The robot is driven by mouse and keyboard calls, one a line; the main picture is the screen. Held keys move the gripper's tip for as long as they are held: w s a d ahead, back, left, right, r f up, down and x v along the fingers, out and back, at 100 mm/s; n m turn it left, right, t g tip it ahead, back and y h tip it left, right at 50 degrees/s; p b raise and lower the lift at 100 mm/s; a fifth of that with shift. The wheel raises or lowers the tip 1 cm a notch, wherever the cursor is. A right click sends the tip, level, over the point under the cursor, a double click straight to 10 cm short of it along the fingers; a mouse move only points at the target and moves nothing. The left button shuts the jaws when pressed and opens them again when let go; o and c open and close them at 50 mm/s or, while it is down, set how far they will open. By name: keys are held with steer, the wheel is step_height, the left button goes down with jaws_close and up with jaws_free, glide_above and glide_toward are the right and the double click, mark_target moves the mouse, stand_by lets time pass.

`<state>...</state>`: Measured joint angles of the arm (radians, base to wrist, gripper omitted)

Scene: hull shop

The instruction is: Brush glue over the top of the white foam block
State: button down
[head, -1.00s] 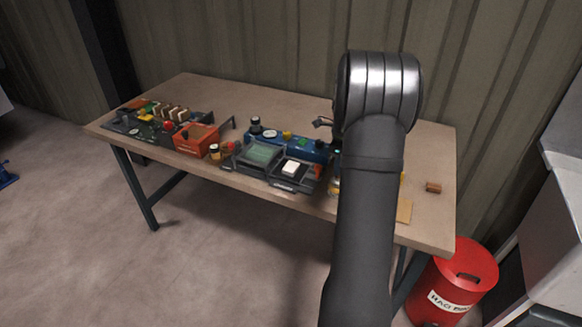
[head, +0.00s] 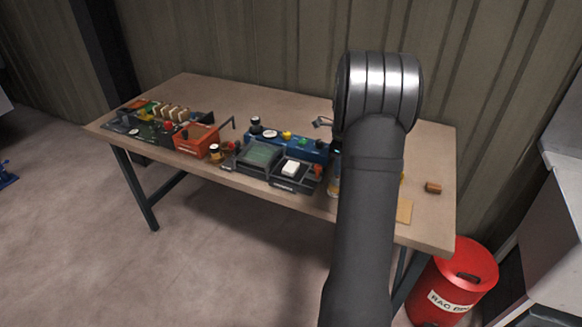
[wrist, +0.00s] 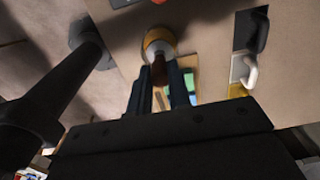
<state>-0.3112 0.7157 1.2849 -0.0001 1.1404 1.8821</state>
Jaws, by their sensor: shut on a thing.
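The white foam block (head: 291,168) lies in a dark tray (head: 285,184) near the front edge of the bench, left of my arm. In the wrist view my gripper (wrist: 160,88) is shut on a brown handle (wrist: 159,73), which looks like that of the glue brush. A round pot with an orange-yellow rim (wrist: 158,40) shows just beyond the fingertips. The brush's bristle end is hidden, and I cannot tell whether it is inside the pot. In the head view my arm hides my gripper and the brush.
A tray with a green surface (head: 259,155) sits left of the foam block, with a blue rack (head: 295,146) behind. An orange bin (head: 195,138) stands farther left. A small brown block (head: 433,188) lies on the right. The bench's back strip is mostly clear.

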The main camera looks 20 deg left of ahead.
steer(key=shift+r, duration=3.5)
steer(key=a, duration=1.7)
steer(key=shift+s+a+f, duration=0.1)
steer(key=shift+f, duration=2.1)
steer(key=shift+f, duration=0.3)
steer(key=shift+w, duration=0.2)
steer(key=shift+w, duration=1.35)
